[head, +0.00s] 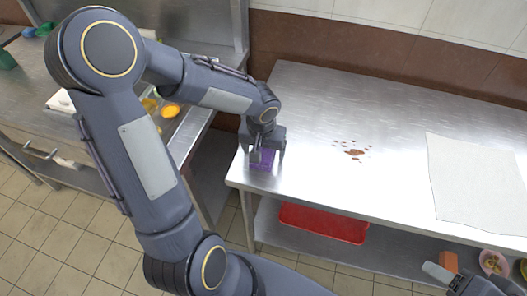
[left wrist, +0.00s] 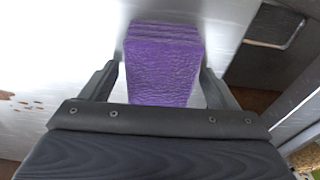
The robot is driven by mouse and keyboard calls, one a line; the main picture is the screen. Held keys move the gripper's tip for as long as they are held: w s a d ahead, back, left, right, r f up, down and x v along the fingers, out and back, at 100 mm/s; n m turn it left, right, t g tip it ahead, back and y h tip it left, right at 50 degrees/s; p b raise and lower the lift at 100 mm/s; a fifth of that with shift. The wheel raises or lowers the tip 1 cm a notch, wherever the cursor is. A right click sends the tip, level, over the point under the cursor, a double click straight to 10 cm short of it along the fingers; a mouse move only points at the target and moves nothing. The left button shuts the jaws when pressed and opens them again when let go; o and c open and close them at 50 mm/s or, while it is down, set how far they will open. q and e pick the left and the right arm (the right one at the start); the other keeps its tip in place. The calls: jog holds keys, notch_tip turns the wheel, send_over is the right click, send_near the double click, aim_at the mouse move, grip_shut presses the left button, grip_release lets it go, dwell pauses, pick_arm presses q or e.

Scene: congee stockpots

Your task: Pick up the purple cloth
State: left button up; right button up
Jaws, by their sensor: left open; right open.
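The purple cloth (head: 264,181) lies folded in a small block on the steel table, near its left front corner. In the left wrist view the cloth (left wrist: 163,62) sits between the two fingers of my left gripper (left wrist: 158,85). My left gripper (head: 262,158) is over the cloth in the head view, pointing down, with its jaws open. I see a gap between each finger and the cloth's sides. My right gripper (head: 436,272) is at the bottom right of the head view, away from the cloth, open and empty.
Brown spill spots (head: 354,152) mark the table right of the cloth. A white sheet (head: 470,180) lies further right. A red tray (head: 323,222) is on the lower shelf. Bowls (head: 492,262) show at bottom right. A counter (head: 40,90) stands at left across a gap.

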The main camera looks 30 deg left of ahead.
pick_arm(q)
jog(key=c, duration=1.1)
jog(key=shift+r, duration=0.15)
jog(key=shift+r, duration=0.25)
notch_tip(320, 180, up, 2)
jog(key=shift+r+p, duration=0.1)
jog(key=shift+p, duration=0.2)
jog(key=s+d+r, duration=0.2)
jog(key=d+r, duration=0.1)
jog(key=d, duration=0.1)
jog(key=s+d+r, duration=0.2)
jog(key=d+r, duration=0.1)
jog(key=d, duration=0.1)
jog(key=s+d+r+b, duration=0.1)
jog(key=s+d+r, duration=0.1)
jog(key=d+r, duration=0.2)
jog(key=shift+s+d, duration=0.1)
jog(key=shift+d, duration=0.25)
